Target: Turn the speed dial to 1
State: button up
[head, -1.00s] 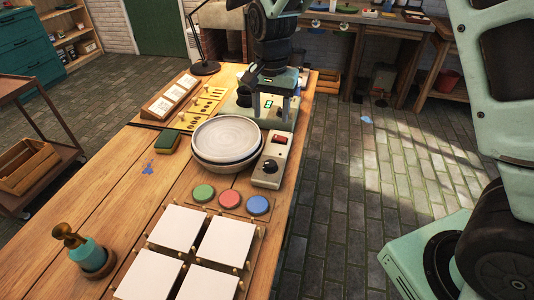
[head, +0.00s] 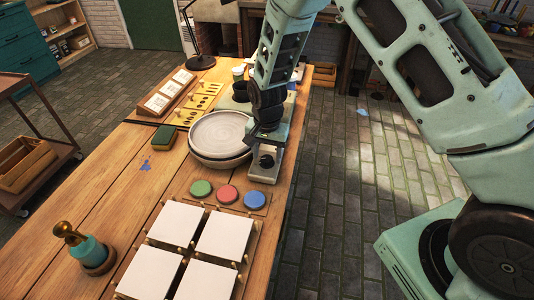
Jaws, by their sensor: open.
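The control box (head: 263,174) is a pale grey block at the table's right edge, beside the plate wheel. Its black speed dial (head: 267,161) shows on the near end. I cannot read the dial's numbers or its pointer at this size. My gripper (head: 265,147) is open and points down over the box, close to the dial. I cannot tell whether the fingers touch it. The arm and gripper hide the red switch and the far part of the box.
A stacked grey plate (head: 219,134) sits just left of the gripper. White tiles (head: 224,236) lie nearer, a teal bottle (head: 87,249) at left, a sponge (head: 164,138) left of the plate.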

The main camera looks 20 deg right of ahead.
jog(key=shift+f, duration=0.4)
jog(key=shift+c, duration=0.3)
jog(key=c, duration=0.9)
jog(key=shift+n, duration=0.3)
jog(key=n, duration=0.5)
jog(key=shift+n, duration=0.3)
jog(key=n, duration=0.5)
jog(key=shift+w+a+n, duration=0.1)
jog(key=shift+n, duration=0.2)
jog(key=o, duration=1)
jog(key=shift+c, duration=0.2)
